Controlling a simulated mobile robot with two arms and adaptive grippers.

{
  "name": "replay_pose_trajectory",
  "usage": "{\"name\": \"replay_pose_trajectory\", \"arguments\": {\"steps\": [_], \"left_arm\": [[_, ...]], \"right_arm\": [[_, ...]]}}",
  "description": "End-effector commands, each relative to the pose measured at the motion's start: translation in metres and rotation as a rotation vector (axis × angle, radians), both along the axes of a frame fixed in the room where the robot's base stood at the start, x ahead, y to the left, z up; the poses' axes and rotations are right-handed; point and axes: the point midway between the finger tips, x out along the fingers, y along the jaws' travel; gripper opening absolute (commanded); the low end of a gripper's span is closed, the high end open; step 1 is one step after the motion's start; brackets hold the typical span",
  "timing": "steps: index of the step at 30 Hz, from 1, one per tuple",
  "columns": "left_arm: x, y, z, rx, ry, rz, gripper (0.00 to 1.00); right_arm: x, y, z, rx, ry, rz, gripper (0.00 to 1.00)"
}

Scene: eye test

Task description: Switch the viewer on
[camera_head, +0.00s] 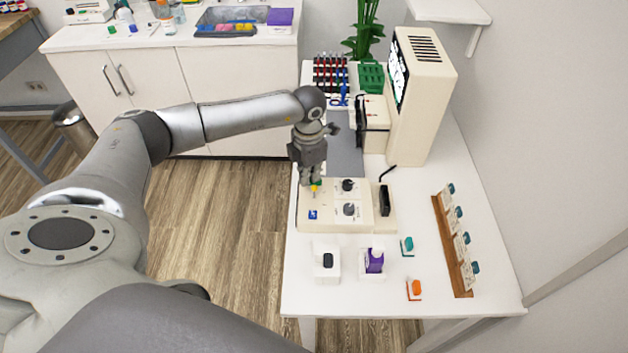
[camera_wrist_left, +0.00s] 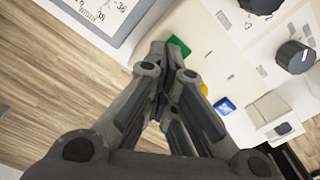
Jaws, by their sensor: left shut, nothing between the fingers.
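A low cream box (camera_head: 361,222) with two dark knobs (camera_head: 348,209) lies on the white table; whether it is the viewer I cannot tell. A tall cream unit (camera_head: 428,95) with a black-and-white screen (camera_head: 398,75) stands behind it. My left gripper (camera_head: 313,181) points down at the box's far left corner, shut and empty. Green (camera_wrist_left: 179,46) and yellow (camera_wrist_left: 203,89) pieces show beside its fingers in the wrist view, partly hidden. A blue square (camera_wrist_left: 224,106) is on the box nearby. Contact is unclear. My right gripper is out of view.
In front of the box stand a white holder with a black piece (camera_head: 327,261) and a purple item (camera_head: 374,261). Teal (camera_head: 407,245) and orange (camera_head: 414,289) pieces lie right of them. A wooden rack (camera_head: 453,247) runs along the right. Bare table lies at the front.

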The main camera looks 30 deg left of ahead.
Motion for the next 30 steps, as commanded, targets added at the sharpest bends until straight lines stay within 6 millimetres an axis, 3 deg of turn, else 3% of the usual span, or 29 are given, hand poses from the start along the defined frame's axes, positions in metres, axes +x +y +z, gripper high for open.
{"name": "replay_pose_trajectory", "arguments": {"steps": [24,30], "left_arm": [[-0.001,0.0,0.064,0.0,0.002,0.0,0.0],[-0.001,0.0,0.069,0.001,0.003,0.0,0.0]], "right_arm": [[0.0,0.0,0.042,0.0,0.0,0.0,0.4],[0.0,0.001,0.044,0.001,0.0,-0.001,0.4]]}}
